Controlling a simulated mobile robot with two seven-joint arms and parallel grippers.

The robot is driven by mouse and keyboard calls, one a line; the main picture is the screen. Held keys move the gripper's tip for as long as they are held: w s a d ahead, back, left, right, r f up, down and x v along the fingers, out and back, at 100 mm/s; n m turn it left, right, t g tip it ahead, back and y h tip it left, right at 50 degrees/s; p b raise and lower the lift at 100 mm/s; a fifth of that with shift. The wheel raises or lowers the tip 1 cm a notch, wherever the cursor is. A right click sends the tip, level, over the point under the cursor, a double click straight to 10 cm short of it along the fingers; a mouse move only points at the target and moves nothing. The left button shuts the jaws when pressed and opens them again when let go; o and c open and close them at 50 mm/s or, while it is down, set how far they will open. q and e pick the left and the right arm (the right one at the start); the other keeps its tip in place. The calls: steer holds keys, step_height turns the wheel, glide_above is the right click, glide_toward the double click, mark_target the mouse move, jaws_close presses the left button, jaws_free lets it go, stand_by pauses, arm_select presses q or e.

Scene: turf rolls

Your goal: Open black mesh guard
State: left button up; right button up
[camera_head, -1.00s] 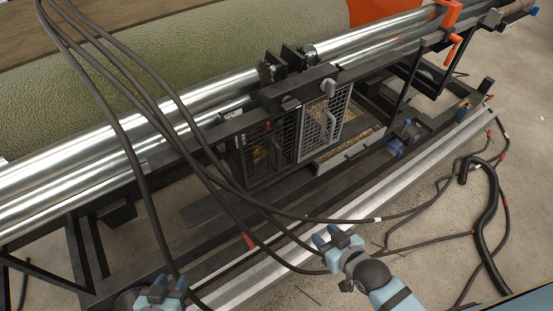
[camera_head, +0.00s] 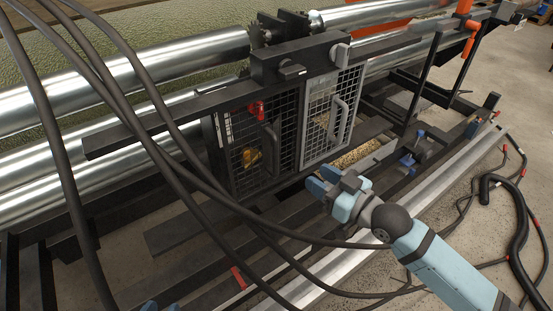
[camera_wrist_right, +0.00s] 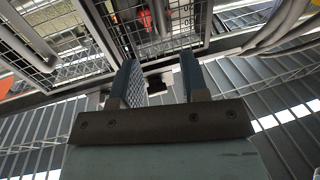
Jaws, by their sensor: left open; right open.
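The black mesh guard (camera_head: 288,130) is a framed wire panel with a dark bar handle (camera_head: 270,150). It appears shut, left of a grey-framed mesh guard (camera_head: 322,118) with a pale handle. A red part and a yellow part show behind its mesh. My right gripper (camera_head: 326,180) is open and empty, in front of and below the two guards, apart from the handles. In the right wrist view its open fingers (camera_wrist_right: 160,70) point toward the guard frames, with the black mesh guard (camera_wrist_right: 185,38) above them. My left gripper (camera_head: 160,305) barely shows at the bottom edge.
Black hoses (camera_head: 130,80) hang across the left side in front of the machine. Shiny rollers (camera_head: 130,75) run behind the guards. A black horizontal bar (camera_head: 160,122) sticks out left of them. A metal rail (camera_head: 300,290) and more hoses lie below on the right.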

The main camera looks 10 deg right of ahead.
mark_target(278, 152)
steer(key=b+x, duration=0.2)
steer(key=x, duration=1)
steer(key=shift+w+a, duration=0.2)
steer(key=shift+w, duration=0.1)
arm_select(q)
steer(key=r, duration=0.1)
steer(key=w+d+r+t+h, duration=0.1)
steer(key=r, duration=0.1)
steer(key=w+d+r+t, duration=0.1)
steer(key=shift+d+r, duration=0.15)
steer(key=shift+r, duration=0.1)
arm_select(e)
steer(key=shift+w+a, duration=0.2)
steer(key=shift+w, duration=0.1)
arm_select(q)
steer(key=shift+s, duration=0.1)
arm_select(e)
jaws_close()
